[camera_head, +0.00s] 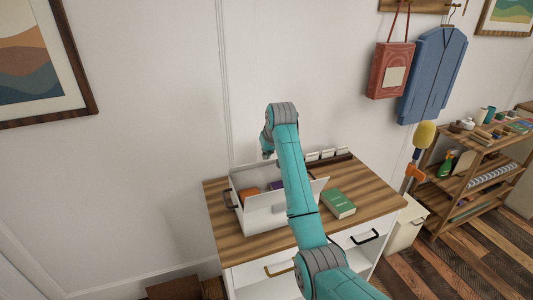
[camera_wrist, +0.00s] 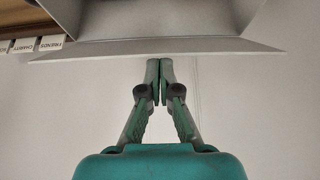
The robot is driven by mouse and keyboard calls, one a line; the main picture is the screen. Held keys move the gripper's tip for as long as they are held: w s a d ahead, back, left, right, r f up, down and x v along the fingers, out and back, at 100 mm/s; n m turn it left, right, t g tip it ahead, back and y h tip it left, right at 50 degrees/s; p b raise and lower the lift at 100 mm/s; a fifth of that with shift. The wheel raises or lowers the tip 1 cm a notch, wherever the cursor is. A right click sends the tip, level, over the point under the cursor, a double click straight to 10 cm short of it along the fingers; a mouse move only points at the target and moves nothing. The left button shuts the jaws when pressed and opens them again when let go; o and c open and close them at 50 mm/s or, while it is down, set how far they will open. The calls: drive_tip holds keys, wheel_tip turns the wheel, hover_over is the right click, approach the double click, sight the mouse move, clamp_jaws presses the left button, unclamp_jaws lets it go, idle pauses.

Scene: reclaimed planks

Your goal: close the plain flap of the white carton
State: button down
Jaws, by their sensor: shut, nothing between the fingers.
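The white carton (camera_head: 259,219) stands open on the wooden top of a cabinet, with items inside. In the head view a pale flap (camera_head: 317,186) sticks out at its right, partly behind my arm. In the wrist view a pale flap (camera_wrist: 170,49) spans the upper part, with the carton's grey-white walls beyond it. My gripper (camera_wrist: 159,62) is shut and empty, its fingertips at the flap's edge; I cannot tell whether they touch. In the head view my gripper (camera_head: 267,154) is above the carton's far side, its fingertips hard to make out.
A green book (camera_head: 339,204) lies right of the carton on the cabinet top (camera_head: 372,190). A row of small labelled cards (camera_head: 327,154) stands along the back, also in the wrist view (camera_wrist: 50,43). The wall is close behind. A shelf unit (camera_head: 478,180) stands at right.

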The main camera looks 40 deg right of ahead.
sight(269, 162)
drive_tip(key=shift+s+a+f+t, duration=0.2)
drive_tip(key=shift+s+f+t, duration=0.5)
drive_tip(key=shift+s+t, duration=0.1)
drive_tip(key=shift+s+a+f, duration=0.15)
drive_tip(key=shift+s+f, duration=0.25)
drive_tip(key=shift+s, duration=0.05)
drive_tip(key=shift+r, duration=0.1)
